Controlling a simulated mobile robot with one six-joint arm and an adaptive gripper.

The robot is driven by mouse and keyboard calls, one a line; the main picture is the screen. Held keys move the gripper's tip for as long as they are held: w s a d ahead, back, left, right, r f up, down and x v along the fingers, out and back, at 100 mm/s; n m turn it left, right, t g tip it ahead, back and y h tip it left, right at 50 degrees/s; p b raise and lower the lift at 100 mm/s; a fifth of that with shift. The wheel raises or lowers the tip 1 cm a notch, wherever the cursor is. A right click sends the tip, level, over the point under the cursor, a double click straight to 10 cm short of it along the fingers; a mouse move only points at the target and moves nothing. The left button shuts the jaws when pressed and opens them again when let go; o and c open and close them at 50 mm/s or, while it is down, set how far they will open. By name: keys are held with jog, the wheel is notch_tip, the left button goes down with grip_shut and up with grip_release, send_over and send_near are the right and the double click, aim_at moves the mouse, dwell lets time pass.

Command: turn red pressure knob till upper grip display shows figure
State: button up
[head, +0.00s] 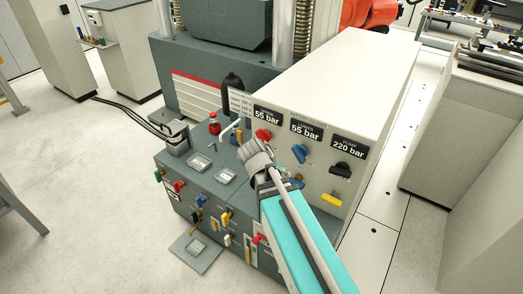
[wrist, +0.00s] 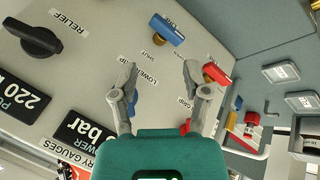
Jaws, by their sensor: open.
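The red pressure knob (head: 263,134) is on the sloping cream panel, under the leftmost display, the upper grip one (head: 268,116), which reads 55 bar. My gripper (head: 258,152) is open and empty in front of the panel, just below the red knob in the head view. In the wrist view, my gripper's fingers (wrist: 160,75) are spread. A small red part (wrist: 186,127), seemingly the knob, shows behind the right finger, mostly hidden. I cannot tell whether any finger touches it. The upper display is not seen in the wrist view.
A lower display (head: 305,130) reads 55 bar and a pump display (head: 348,148) reads 220 bar. A blue knob (head: 300,153) and a black relief knob (head: 340,169) sit close by. Blue (wrist: 167,30) and red (wrist: 217,73) handles stand out beyond the fingers. A card's small print is unreadable.

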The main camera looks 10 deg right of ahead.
jog(key=w+a+f+t+h+b, duration=0.2)
jog(key=w+a+t+h+b, duration=0.15)
jog(key=w+b, duration=0.3)
jog(key=t+h+b, duration=0.3)
jog(key=t+b, duration=0.4)
jog(key=b, duration=0.1)
send_near(261, 141)
jog(key=shift+v, duration=1.55)
jog(key=shift+a+f, duration=0.1)
jog(key=shift+x, duration=7)
grip_shut()
